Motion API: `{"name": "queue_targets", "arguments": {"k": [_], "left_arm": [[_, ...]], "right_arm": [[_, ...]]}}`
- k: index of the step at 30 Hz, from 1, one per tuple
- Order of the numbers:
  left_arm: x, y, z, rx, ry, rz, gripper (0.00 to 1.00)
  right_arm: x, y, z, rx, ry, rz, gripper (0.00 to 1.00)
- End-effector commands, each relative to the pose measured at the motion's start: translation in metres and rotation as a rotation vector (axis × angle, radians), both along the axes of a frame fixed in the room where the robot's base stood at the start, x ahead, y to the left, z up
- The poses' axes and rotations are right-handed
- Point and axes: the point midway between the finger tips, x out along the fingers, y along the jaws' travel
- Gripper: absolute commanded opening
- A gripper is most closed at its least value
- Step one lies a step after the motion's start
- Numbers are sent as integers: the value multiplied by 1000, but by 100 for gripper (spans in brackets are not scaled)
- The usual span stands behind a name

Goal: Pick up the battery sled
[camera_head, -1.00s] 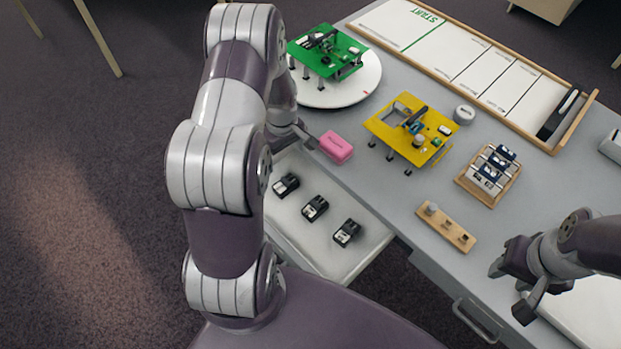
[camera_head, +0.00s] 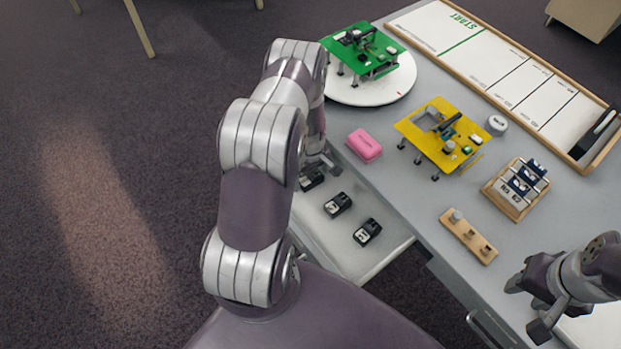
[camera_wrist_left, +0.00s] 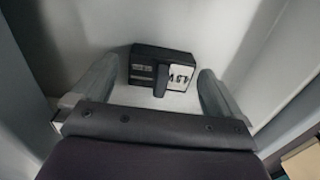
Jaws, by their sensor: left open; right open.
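Several small black battery sleds lie in a row in the open white drawer (camera_head: 345,262). The nearest one to my left gripper (camera_head: 322,165) is the far-left battery sled (camera_head: 311,179), partly hidden by the gripper in the head view. In the left wrist view a black sled (camera_wrist_left: 160,70) with white labels and a dark upright tab lies on the drawer floor between the two fingers. My left gripper (camera_wrist_left: 155,95) is open around it; I cannot tell whether the fingers touch it. The other sleds (camera_head: 338,204) (camera_head: 367,231) lie apart. My right gripper (camera_head: 533,303) is open and empty over the table's right side.
A pink block (camera_head: 364,146) sits at the table edge beside the drawer. A yellow board (camera_head: 440,133) on legs, a green board (camera_head: 362,52) on a white turntable (camera_head: 385,92), a wooden rack (camera_head: 516,189) and a wooden peg strip (camera_head: 468,236) stand on the table.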

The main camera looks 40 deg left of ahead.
Motion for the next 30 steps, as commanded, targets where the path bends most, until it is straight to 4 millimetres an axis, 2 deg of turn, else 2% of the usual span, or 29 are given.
{"name": "queue_targets", "arguments": {"k": [1, 2, 6, 17, 20, 25, 30], "left_arm": [[0, 0, 0, 0, 0, 0, 100], [0, 0, 0, 0, 0, 0, 94], [0, 0, 0, 0, 1, 0, 48], [0, 0, 4, 0, 0, 0, 47], [1, 0, 14, 1, -1, 0, 47], [1, 0, 44, 1, -3, 0, 47], [-15, -37, 66, 0, 0, -6, 47]], "right_arm": [[0, 0, 0, 0, 0, 0, 43], [0, 0, 0, 0, 0, 0, 43], [0, 0, 0, 0, 0, 0, 43], [0, 0, 0, 0, 0, 0, 43], [0, 0, 1, 0, 0, 0, 43], [0, 0, 1, 0, 0, 0, 43], [0, 0, 3, 0, 0, 0, 43]]}}
